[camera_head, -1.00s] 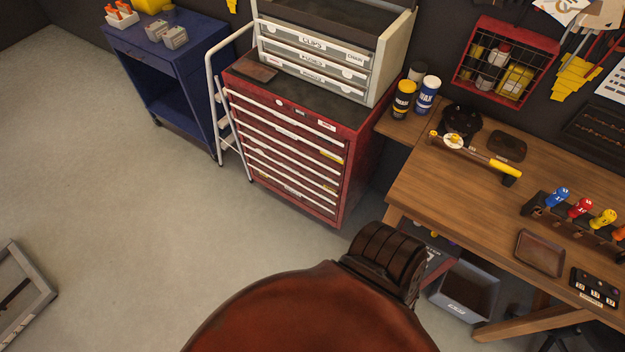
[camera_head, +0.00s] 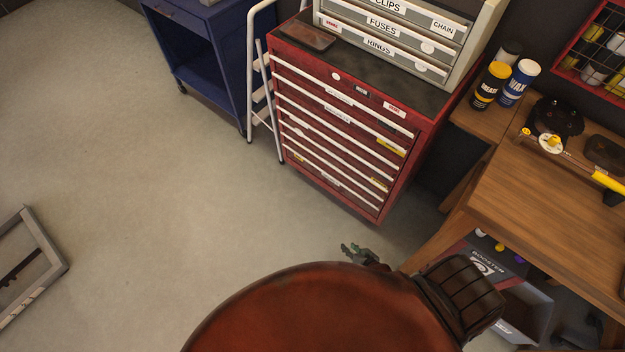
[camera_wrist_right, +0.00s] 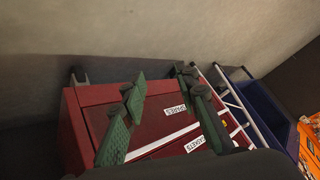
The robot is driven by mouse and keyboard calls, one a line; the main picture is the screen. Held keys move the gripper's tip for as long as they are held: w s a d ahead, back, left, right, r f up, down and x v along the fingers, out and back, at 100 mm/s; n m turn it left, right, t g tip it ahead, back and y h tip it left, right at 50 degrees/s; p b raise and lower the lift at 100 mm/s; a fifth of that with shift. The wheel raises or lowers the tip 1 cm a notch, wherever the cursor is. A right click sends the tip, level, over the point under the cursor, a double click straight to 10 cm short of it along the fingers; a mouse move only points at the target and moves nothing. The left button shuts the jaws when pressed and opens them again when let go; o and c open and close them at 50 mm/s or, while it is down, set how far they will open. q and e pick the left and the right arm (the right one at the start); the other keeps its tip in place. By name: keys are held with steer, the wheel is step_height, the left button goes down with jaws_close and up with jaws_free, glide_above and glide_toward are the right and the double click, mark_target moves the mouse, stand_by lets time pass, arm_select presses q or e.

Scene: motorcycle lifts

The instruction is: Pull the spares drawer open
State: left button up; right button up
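The red tool cabinet (camera_head: 375,140) has several drawers with long white handle bars and small labels. In the right wrist view the cabinet (camera_wrist_right: 98,96) shows a panel with a label reading SPARES (camera_wrist_right: 175,110), and a white handle bar (camera_wrist_right: 160,143) below it. Another label there seems to read GASKETS. The drawers look shut. In the head view I cannot read which drawer is spares. My right gripper (camera_head: 356,254) is low in front of the cabinet, partly hidden by my body. In the wrist view its green fingers (camera_wrist_right: 160,86) are apart with nothing between them. My left gripper is not visible.
A white step ladder (camera_head: 262,90) and blue cart (camera_head: 208,62) stand left of the cabinet. A wooden workbench (camera_head: 530,200) is on the right, with a booster box (camera_head: 490,262) beneath. A grey frame (camera_head: 45,250) lies at far left. The floor before the cabinet is clear.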

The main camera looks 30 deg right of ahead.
arm_select(q)
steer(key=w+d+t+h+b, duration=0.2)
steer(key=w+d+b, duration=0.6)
steer(key=b, duration=1.8)
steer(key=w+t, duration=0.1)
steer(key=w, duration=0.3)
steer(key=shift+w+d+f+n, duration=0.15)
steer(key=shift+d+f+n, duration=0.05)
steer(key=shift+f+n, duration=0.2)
arm_select(e)
steer(key=w+d+r+m+t+h, duration=0.1)
steer(key=w+m, duration=0.4)
steer(key=w, duration=0.6)
steer(key=w+d+r+m+t+h, duration=0.1)
steer(key=w+d+m+t+h, duration=0.2)
steer(key=w, duration=0.9)
steer(key=w+d+r+m+t+h, duration=0.1)
steer(key=w+d+m+t+h, duration=0.2)
steer(key=w+m, duration=0.6)
steer(key=w+d, duration=0.1)
steer(key=w, duration=0.2)
steer(key=shift+w+d+t, duration=0.25)
steer(key=shift+d+t, duration=0.05)
steer(key=shift+d, duration=0.1)
jaws_close()
